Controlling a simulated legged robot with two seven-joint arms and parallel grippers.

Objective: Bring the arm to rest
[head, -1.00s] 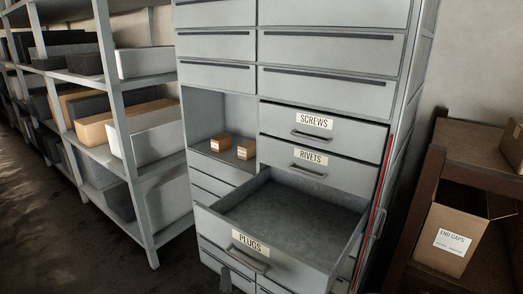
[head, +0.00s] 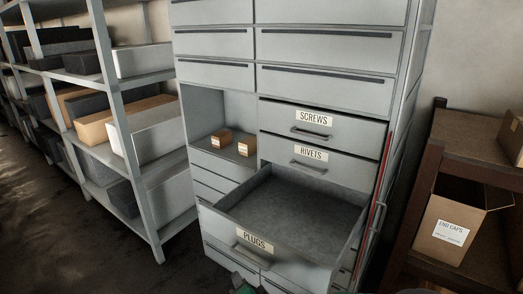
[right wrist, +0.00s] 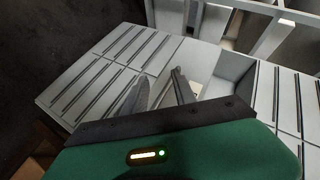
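My right gripper (head: 238,277) shows only in part at the bottom edge of the head view, in front of the open drawer marked PLUGS (head: 212,226). A bit of its green body shows there. In the right wrist view its two grey fingers (right wrist: 163,82) stand apart with nothing seen between them, and the grey cabinet (right wrist: 100,62) lies beyond. The PLUGS drawer is pulled far out, and its visible floor is bare. My left gripper is not in view.
The SCREWS drawer (head: 340,131) and RIVETS drawer (head: 338,176) sit above the open one. Two small brown boxes (head: 222,137) stand in the cabinet's niche. An END CAPS carton (head: 442,222) stands on a rack at right. Shelves (head: 130,125) stand at left, with bare floor before them.

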